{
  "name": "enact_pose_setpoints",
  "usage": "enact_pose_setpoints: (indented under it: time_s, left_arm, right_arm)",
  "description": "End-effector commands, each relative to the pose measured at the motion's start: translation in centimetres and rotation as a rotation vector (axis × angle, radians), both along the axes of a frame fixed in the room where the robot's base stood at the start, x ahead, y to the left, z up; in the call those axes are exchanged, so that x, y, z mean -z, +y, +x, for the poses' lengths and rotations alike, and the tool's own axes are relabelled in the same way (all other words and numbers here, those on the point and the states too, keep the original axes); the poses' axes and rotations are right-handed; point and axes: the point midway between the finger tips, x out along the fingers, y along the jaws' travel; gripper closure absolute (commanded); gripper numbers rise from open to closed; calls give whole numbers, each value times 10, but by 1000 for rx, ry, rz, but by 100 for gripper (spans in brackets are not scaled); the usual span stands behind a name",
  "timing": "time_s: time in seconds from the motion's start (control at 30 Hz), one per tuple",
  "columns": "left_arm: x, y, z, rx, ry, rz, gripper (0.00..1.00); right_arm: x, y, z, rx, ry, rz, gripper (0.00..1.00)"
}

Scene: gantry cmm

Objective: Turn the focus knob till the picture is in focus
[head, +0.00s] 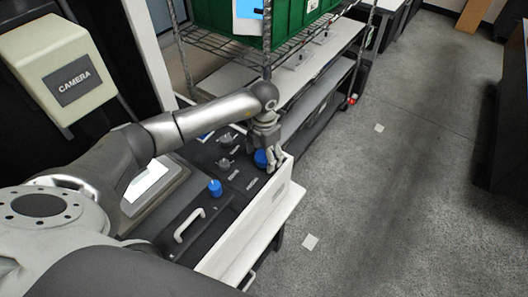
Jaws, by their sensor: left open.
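My left arm reaches across from the left, and its open gripper (273,162) points down at the far end of a black control panel. A blue knob (261,158) is right at the fingers, partly hidden by them; I cannot tell whether they touch it. A second blue knob (215,187) stands nearer on the panel, clear of the gripper. The labels are too small to read, so I cannot tell which is the focus knob. A lit screen (149,181) is tilted beside the panel, partly behind my arm; its picture is not readable. My right gripper is out of view.
Dark knobs (225,140) and a white handle (189,224) stand up from the panel. A white wall (246,232) edges its right side. A box marked CAMERA (58,70) is at upper left. A wire rack with a green crate (220,22) stands behind. The floor at right is mostly clear.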

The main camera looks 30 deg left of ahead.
Motion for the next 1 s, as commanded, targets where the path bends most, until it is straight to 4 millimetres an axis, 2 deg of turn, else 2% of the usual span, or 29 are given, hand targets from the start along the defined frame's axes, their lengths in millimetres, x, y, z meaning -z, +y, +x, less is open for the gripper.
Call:
enact_pose_setpoints:
  time_s: [0.27, 0.6, 1.0]
  left_arm:
    - [2, 0, 0, 1, 1, 0, 27]
    - [1, 0, 0, 1, 1, 0, 71]
    - [3, 0, 0, -89, 1, -1, 71]
  right_arm:
    - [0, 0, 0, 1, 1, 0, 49]
    - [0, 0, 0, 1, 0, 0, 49]
    - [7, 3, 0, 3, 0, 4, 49]
